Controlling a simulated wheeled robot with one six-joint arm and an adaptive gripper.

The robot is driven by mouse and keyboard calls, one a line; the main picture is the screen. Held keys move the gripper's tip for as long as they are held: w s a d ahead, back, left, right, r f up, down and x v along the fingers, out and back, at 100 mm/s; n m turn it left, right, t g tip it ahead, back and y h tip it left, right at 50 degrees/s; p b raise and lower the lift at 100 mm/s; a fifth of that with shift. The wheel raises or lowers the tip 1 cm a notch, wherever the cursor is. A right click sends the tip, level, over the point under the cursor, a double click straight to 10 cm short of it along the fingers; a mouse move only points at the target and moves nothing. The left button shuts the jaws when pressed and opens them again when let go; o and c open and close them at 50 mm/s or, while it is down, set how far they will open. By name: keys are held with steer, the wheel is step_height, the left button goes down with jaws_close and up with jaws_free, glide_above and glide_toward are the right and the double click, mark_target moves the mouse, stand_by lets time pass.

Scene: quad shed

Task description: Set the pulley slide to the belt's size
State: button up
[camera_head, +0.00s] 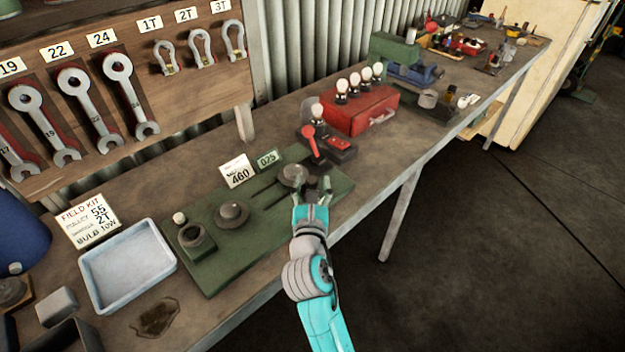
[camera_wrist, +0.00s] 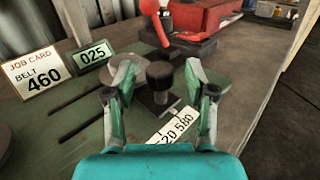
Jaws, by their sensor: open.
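The job card (camera_wrist: 36,72) reads BELT 460. A small green display (camera_wrist: 94,54) beside it shows 025. Both stand behind the green board (camera_head: 228,262). The pulley slide's dark round knob (camera_wrist: 160,74) rises from a dark block near the right end of two dark rails (camera_wrist: 88,122).
A grey pulley (camera_head: 232,213) and a dark ring block (camera_head: 196,240) sit on the board's left. A red-handled box (camera_head: 326,150) and a red case with bulbs (camera_head: 362,110) stand behind. A pale tray (camera_head: 128,266) lies left. The bench edge is close on the right.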

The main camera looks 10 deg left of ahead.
steer(key=shift+w+a, duration=0.1)
steer(key=shift+w, duration=0.75)
jaws_close()
steer(key=shift+s+a+f, duration=0.1)
steer(key=shift+s+a, duration=0.9)
steer(key=shift+s, duration=0.3)
steer(key=shift+s+a, duration=1)
steer(key=shift+s, duration=0.25)
jaws_free()
steer(key=shift+s, duration=0.1)
steer(key=s, duration=0.4)
steer(key=s+d, duration=0.1)
steer(key=s, duration=0.7)
steer(key=shift+d, duration=0.2)
